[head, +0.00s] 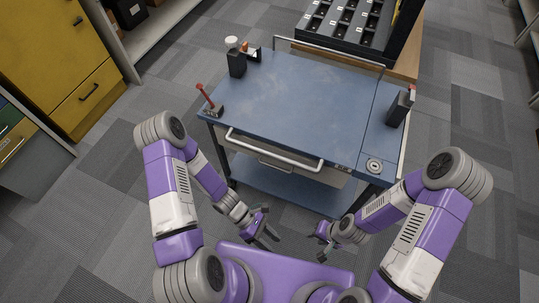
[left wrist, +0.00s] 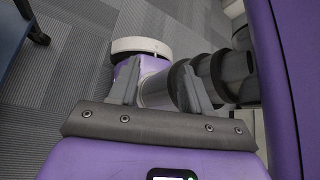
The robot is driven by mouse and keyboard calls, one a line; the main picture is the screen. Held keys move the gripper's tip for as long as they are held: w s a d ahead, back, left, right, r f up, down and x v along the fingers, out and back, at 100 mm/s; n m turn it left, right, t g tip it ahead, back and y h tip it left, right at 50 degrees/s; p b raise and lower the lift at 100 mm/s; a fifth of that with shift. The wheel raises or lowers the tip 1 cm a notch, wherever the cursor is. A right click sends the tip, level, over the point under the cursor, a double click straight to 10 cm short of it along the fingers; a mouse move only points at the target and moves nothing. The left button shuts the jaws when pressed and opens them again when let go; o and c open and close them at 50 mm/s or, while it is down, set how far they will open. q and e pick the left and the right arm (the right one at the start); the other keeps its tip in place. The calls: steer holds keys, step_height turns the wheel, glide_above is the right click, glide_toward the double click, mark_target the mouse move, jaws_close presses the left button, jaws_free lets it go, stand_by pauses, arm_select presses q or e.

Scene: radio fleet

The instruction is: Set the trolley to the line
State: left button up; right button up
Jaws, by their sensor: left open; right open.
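The trolley (head: 300,100) stands ahead of me in the head view, with a blue top, a lower blue shelf (head: 285,183) and a pale push bar (head: 270,148) along its near side. A corner of it shows at the upper left of the left wrist view (left wrist: 12,38), with a dark caster. My left gripper (head: 268,226) is open and empty, low in front of the trolley's near side and apart from the bar. My right gripper (head: 323,241) is open and empty, right of it, also apart from the trolley. I cannot make out a floor line.
A red-handled item (head: 208,101), a dark holder (head: 237,65) and a dark handset-like item (head: 400,107) stand on the trolley top. A black rack (head: 345,27) sits on a bench behind it. Yellow drawers (head: 85,95) stand left. Carpet (head: 110,200) is clear at left.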

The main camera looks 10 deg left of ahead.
arm_select(q)
steer(key=w+d+r+n+t+h, duration=0.25)
steer(key=w+n+t+h, duration=0.25)
steer(key=w+n, duration=0.3)
steer(key=n+t+y+b, duration=0.1)
steer(key=n+t+y, duration=0.4)
steer(key=n+t, duration=1.35)
glide_toward(268, 152)
steer(key=w+d+n+g, duration=0.1)
steer(key=w+g, duration=0.1)
steer(key=w, duration=0.1)
steer(key=x, duration=0.4)
steer(key=r+x, duration=0.1)
steer(key=x, duration=0.1)
steer(key=shift+w+d+b, duration=0.15)
steer(key=shift+d+b, duration=0.15)
steer(key=shift+b, duration=0.1)
jaws_close()
